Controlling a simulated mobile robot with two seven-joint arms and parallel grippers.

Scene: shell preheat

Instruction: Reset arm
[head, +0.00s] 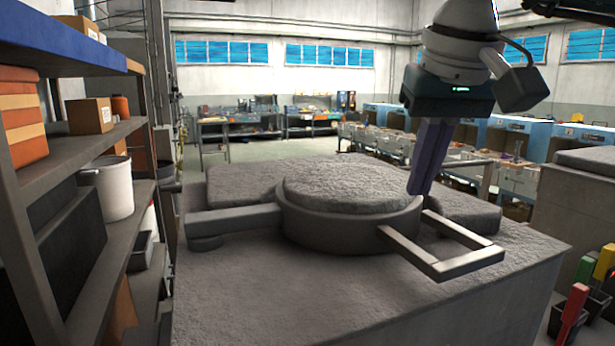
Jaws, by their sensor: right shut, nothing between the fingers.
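My right gripper (419,190) hangs down from the upper right in the head view. Its fingers are together and hold nothing. The fingertips are near the right side of a round grey shell (345,230) with a rough top; I cannot tell whether they touch it. The shell has a flat bar handle on its left and a rectangular loop handle (470,262) on its right. It sits on a grey, rough-topped block (300,300). My left gripper is not in view.
A shelf rack (110,150) with boxes and a white bucket (108,187) stands close on the left. Colored-handled tools (576,303) stand at the lower right beside the block. Workbenches (240,125) and a row of bins are farther back. Open floor lies behind the block.

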